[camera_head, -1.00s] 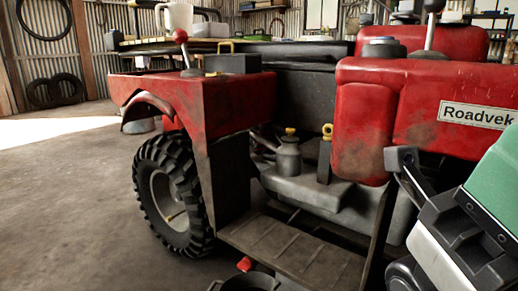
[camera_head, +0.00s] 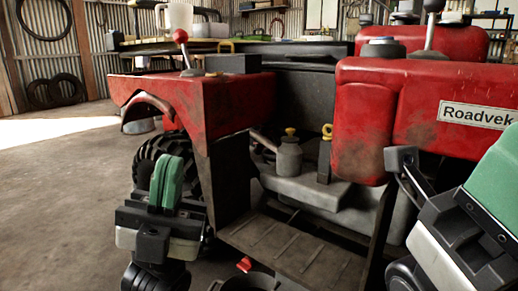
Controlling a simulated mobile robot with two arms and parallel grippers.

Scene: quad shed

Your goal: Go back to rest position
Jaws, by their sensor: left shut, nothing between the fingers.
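My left gripper (camera_head: 174,178) is in the lower left of the head view. Its green fingers point up and are pressed together, with nothing between them. My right gripper (camera_head: 492,180) is at the right edge, in front of the red bodywork. A green finger and the dark body show, but the rest is cut off by the frame, so I cannot tell its opening.
A dark round container (camera_head: 248,284) is at the bottom edge. Open concrete floor (camera_head: 60,190) lies to the left.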

